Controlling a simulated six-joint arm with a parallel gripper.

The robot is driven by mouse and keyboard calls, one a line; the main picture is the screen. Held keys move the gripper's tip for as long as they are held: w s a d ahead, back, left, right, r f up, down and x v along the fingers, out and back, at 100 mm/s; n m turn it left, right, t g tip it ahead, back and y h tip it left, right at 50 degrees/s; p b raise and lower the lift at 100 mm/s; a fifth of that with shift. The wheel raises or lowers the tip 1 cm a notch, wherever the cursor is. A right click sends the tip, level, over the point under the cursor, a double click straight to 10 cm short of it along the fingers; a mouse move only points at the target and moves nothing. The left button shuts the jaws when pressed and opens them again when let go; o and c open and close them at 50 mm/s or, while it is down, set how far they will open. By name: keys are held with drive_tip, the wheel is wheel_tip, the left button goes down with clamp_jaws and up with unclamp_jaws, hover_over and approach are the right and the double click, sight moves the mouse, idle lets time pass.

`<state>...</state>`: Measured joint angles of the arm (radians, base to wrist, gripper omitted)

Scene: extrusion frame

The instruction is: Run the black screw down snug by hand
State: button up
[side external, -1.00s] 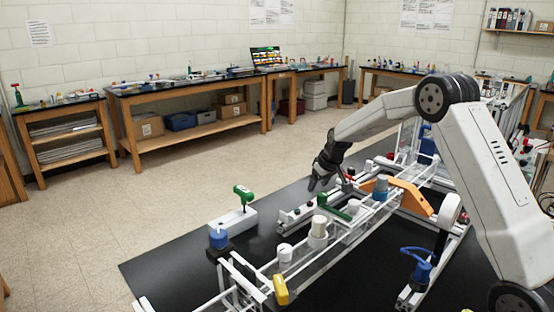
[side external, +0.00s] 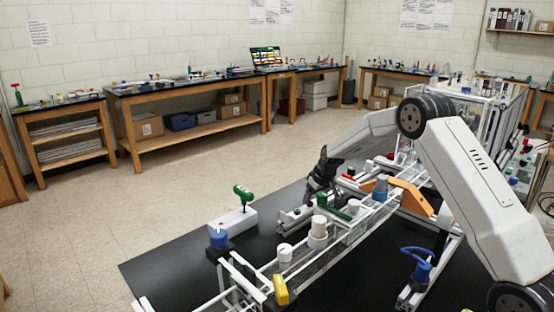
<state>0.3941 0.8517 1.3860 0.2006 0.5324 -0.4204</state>
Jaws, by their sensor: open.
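I cannot make out the black screw. It is too small to tell in this view, or the dark gripper hides it. The white extrusion frame (side external: 330,250) lies on the table, in front of and to the right of my gripper. A green part (side external: 333,208) lies just right of the fingers.
A green-handled tool (side external: 243,193) stands in a white block to the left. A blue-capped item (side external: 218,238), white and cream cylinders (side external: 318,228), an orange bracket (side external: 409,198) and a yellow part (side external: 281,290) surround the frame. The black table (side external: 170,270) is clear at front left.

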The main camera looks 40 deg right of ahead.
drive_tip(key=shift+x, duration=0.9)
clamp_jaws()
drive_tip(key=shift+a+m+h, duration=0.1)
drive_tip(key=shift+m+h, duration=0.2)
drive_tip(key=shift+m, duration=0.5)
drive_tip(key=shift+m+h, duration=0.4)
drive_tip(key=shift+m, duration=0.6)
drive_tip(key=shift+w+a+m+g+h, duration=0.1)
drive_tip(key=shift+m+g+h, duration=0.25)
drive_tip(key=shift+m, duration=0.65)
drive_tip(key=shift+w+a+m+g+h, duration=0.1)
drive_tip(key=shift+m+g+h, duration=0.2)
drive_tip(key=shift+m, duration=0.7)
drive_tip(key=m+g, duration=0.1)
drive_tip(key=m, duration=0.2)
drive_tip(key=m+g+h, duration=0.1)
drive_tip(key=m, duration=0.2)
drive_tip(key=shift+w+r, duration=0.1)
drive_tip(key=shift+w, duration=0.05)
drive_tip(key=shift+m, duration=0.3)
